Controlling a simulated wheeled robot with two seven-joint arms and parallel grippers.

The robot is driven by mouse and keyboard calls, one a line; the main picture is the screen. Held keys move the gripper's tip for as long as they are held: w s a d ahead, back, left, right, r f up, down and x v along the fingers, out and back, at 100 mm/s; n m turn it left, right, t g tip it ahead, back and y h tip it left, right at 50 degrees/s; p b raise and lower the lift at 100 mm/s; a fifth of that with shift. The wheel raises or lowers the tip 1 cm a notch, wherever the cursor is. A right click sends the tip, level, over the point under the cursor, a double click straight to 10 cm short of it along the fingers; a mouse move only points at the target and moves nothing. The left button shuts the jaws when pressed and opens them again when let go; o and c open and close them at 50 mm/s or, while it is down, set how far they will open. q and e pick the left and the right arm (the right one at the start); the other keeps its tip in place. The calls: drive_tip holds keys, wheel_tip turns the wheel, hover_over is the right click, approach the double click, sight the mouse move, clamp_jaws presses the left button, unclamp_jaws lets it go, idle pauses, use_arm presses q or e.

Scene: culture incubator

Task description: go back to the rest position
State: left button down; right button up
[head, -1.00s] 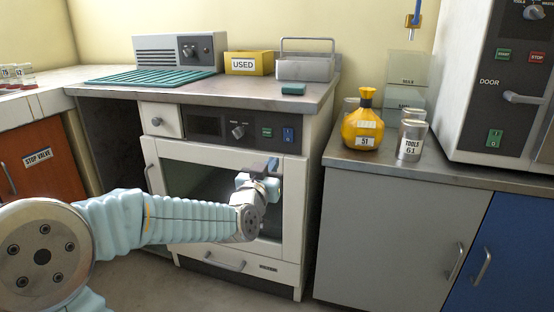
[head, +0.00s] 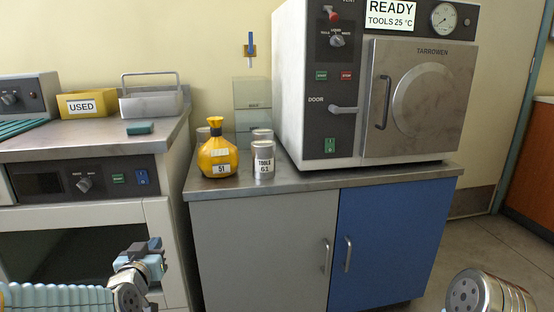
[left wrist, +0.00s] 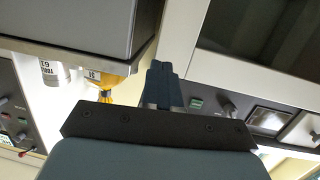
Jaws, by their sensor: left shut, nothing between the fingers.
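My left gripper (head: 146,250) is at the lower left of the head view, in front of the incubator's (head: 82,240) dark window. In the left wrist view its fingers (left wrist: 162,85) are together with nothing between them. The incubator's panel and window frame also show in the left wrist view, beyond the fingers. At the lower right of the head view a rounded metal part of my right arm (head: 480,292) shows. My right gripper is not in view.
A yellow bag (head: 218,155) marked 51 and a TOOLS 61 canister (head: 264,160) stand on the right counter (head: 330,183), beside the large TARROWEN machine (head: 420,100). A yellow USED box (head: 88,104) and a metal carrier (head: 152,104) stand on the left counter. Floor shows at the right.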

use_arm(q)
drive_tip(key=s+d+f+g+h+p, duration=0.1)
drive_tip(key=d+f+g, duration=0.15)
drive_tip(key=f, duration=0.45)
drive_tip(key=d+f+g+h+p, duration=0.1)
drive_tip(key=d+f+g+h, duration=0.1)
drive_tip(key=d+f, duration=0.35)
drive_tip(key=s+d+f+g+h+p, duration=0.1)
drive_tip(key=s+d+f+g, duration=0.4)
drive_tip(key=s+f, duration=0.6)
drive_tip(key=s+d+f+g+h+p, duration=0.2)
drive_tip(key=s+d+f+g, duration=0.3)
drive_tip(key=s+f, duration=0.6)
drive_tip(key=shift+s+d+g+p, duration=0.35)
drive_tip(key=shift+s+d+p, duration=0.45)
drive_tip(key=shift+d, duration=0.4)
drive_tip(key=shift+w+r, duration=0.1)
drive_tip(key=shift+w, duration=0.1)
